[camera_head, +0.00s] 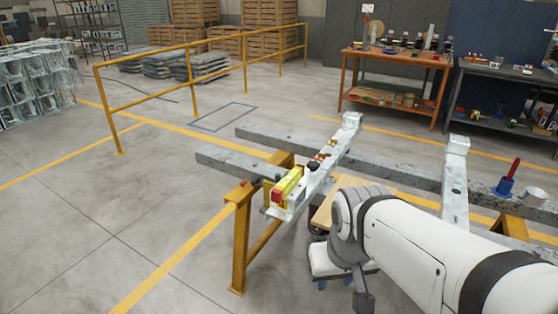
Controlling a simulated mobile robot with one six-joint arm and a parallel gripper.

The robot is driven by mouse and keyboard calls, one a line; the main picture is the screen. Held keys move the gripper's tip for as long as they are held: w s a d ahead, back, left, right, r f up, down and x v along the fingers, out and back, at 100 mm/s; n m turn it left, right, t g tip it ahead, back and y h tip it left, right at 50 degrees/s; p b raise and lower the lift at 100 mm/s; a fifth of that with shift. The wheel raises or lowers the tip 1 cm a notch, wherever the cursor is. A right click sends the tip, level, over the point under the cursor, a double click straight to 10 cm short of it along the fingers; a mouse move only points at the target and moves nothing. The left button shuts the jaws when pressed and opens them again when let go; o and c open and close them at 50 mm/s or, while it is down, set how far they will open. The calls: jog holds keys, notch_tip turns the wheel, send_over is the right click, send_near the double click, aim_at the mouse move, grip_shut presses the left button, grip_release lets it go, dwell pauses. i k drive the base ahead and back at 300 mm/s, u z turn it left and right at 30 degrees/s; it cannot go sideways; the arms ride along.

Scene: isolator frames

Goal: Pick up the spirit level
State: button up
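The spirit level appears to be the yellow bar (288,184) with a red end, lying on the near end of a pale metal isolator frame (334,148). My white arm (405,250) reaches in from the lower right. My gripper (334,278) appears below the wrist, to the lower right of the yellow bar and apart from it in the picture. Its fingers are small and partly hidden by my own arm, so I cannot tell whether they are open or shut. Nothing is visibly held.
Grey beams (300,145) rest on a yellow trestle (242,235). Small red and dark items (316,161) sit on the same frame. A second pale frame (455,185) and a blue pot with a red handle (506,184) are at right. Open floor lies left.

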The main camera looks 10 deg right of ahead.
aim_at(284, 187)
jog(key=u, duration=0.05)
jog(key=i, duration=1)
jog(key=z, duration=0.05)
